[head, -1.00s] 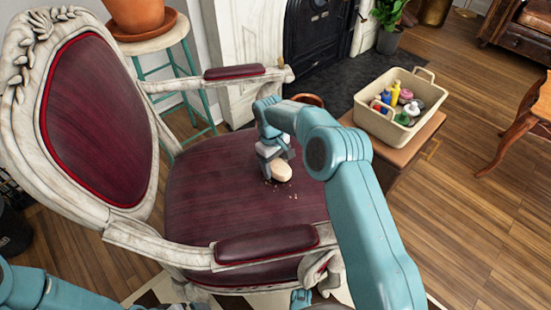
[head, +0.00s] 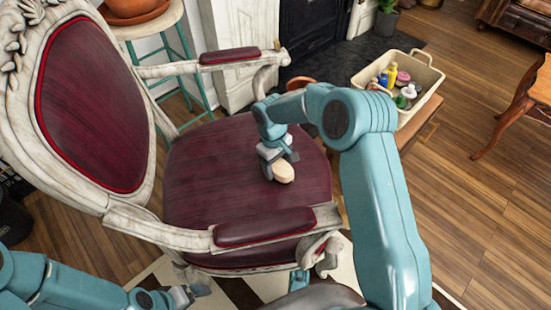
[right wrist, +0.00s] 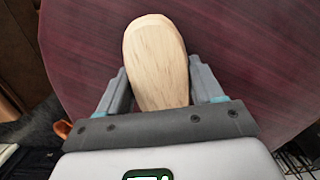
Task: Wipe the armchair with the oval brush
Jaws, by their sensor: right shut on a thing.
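The armchair (head: 215,165) has a dark red seat and backrest in a carved whitish frame, and stands left of centre in the head view. My right gripper (head: 280,166) is low over the right part of the seat, shut on the oval brush (head: 284,172). The brush's pale wooden back also shows between the fingers in the right wrist view (right wrist: 156,60), with the red seat behind it. Its bristles are hidden, and I cannot tell whether they touch the seat. My left gripper (head: 188,296) is at the bottom left, in front of the chair; its jaws are unclear.
A cream bin (head: 428,82) with several bottles stands on a wooden table (head: 420,125) to the right. A teal-legged stool (head: 150,28) with a terracotta pot is behind the chair. The near armrest (head: 264,227) lies between my body and the seat.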

